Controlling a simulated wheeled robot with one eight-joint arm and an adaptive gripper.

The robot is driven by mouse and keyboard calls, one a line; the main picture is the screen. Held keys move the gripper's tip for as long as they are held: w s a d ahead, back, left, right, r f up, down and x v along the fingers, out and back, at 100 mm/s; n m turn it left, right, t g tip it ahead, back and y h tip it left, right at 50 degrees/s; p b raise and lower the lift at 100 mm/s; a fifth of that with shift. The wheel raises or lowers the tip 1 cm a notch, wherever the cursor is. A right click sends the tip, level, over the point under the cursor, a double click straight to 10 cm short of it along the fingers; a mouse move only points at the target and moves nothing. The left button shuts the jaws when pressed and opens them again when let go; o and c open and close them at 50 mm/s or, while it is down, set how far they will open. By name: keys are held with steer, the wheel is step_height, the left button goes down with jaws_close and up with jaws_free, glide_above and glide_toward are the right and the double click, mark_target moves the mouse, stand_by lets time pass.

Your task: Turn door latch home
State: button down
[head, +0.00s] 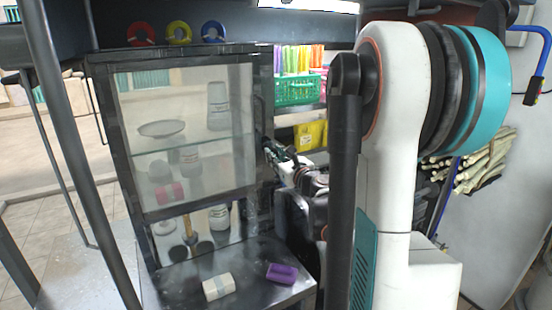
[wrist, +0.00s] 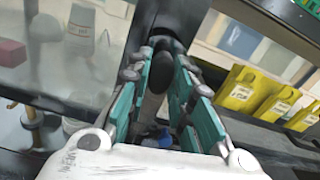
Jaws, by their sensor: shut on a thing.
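The glass cabinet door (head: 185,135) has a dark frame and looks shut in the head view; its glass and frame fill the left of the wrist view (wrist: 60,80). The door latch, a dark rounded knob (wrist: 180,92), sits between my fingers in the wrist view. My gripper (wrist: 168,88) is shut on it, with teal-padded fingers on both sides. In the head view my gripper (head: 270,148) reaches the right edge of the door, and the latch there is mostly hidden by my fingers. I cannot tell the exact angle of the latch.
Behind the glass are a bowl (head: 161,128) and several containers. A white block (head: 218,287) and a purple block (head: 282,273) lie on the ledge below. Right of the door are a green basket (head: 297,91) and yellow bins (head: 309,135). Colored rings (head: 180,32) sit on top.

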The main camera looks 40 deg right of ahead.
steer(key=shift+d+r+n+b, duration=0.1)
steer(key=shift+n+b, duration=1.5)
steer(key=shift+n, duration=6.6)
steer(key=c, duration=1.4)
jaws_free()
steer(key=v, duration=1.2)
